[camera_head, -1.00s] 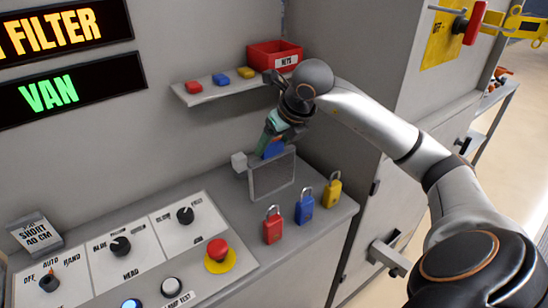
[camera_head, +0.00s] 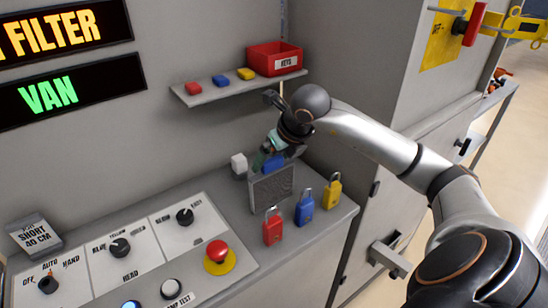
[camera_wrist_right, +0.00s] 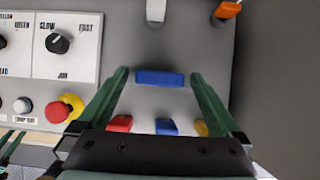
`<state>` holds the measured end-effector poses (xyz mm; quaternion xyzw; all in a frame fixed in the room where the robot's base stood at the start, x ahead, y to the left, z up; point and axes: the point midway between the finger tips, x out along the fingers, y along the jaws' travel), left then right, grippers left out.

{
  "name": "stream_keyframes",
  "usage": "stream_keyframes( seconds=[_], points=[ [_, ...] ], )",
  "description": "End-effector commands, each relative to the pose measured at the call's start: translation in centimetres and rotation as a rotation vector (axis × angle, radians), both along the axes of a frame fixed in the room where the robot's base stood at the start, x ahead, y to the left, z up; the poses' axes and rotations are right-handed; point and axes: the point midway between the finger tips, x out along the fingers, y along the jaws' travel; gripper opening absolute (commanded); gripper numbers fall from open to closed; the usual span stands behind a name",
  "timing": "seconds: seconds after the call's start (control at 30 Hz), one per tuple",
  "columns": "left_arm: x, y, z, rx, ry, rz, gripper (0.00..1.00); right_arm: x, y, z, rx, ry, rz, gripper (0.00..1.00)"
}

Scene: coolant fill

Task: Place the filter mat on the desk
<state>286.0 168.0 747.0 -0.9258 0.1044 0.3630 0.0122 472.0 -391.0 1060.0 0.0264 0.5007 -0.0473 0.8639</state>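The filter mat (camera_head: 272,186) is a grey mesh panel in a thin frame with a blue grip on its top edge. It stands upright at the back of the grey desk (camera_head: 312,238), its lower edge appearing to touch the top. My right gripper (camera_head: 266,158) is just above it, pointing down. In the right wrist view the blue grip (camera_wrist_right: 160,78) lies between the two spread green fingers of the right gripper (camera_wrist_right: 159,76), with a gap on each side. Green finger-like parts at that view's lower left look like my left gripper (camera_wrist_right: 10,146), mostly cut off.
Red (camera_head: 272,228), blue (camera_head: 305,207) and yellow (camera_head: 332,191) padlocks stand close in front of the mat. A white block (camera_head: 239,164) is beside it. A control panel (camera_head: 130,245) with an emergency stop lies left. A shelf (camera_head: 235,88) with a red box (camera_head: 275,58) is above.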

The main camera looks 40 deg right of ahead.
Motion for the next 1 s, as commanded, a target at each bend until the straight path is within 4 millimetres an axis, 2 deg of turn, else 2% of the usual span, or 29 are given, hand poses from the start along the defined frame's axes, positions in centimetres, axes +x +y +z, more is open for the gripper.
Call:
stream_keyframes(
  seconds=[0.27,0.37,0.7,0.83,1.0],
  points=[
    [0.1,0.0,0.1,0.000,-0.002,0.000,0.50,-0.2,0.0,0.5,-0.001,-0.002,0.000,1.00],
    [0.1,0.0,0.0,0.000,-0.002,0.000,0.50,-0.8,0.0,1.8,-0.003,-0.006,0.001,1.00],
    [0.1,0.0,-0.4,0.000,-0.002,0.000,0.50,-4.4,0.4,8.1,-0.003,-0.005,0.000,1.00],
    [0.1,0.0,-0.2,0.000,-0.002,0.000,0.50,-5.3,0.6,9.7,-0.001,-0.003,0.000,1.00],
    [0.1,0.0,-0.2,0.000,-0.002,0.000,0.50,-5.9,0.6,10.5,-0.001,0.000,0.000,1.00]
  ],
)
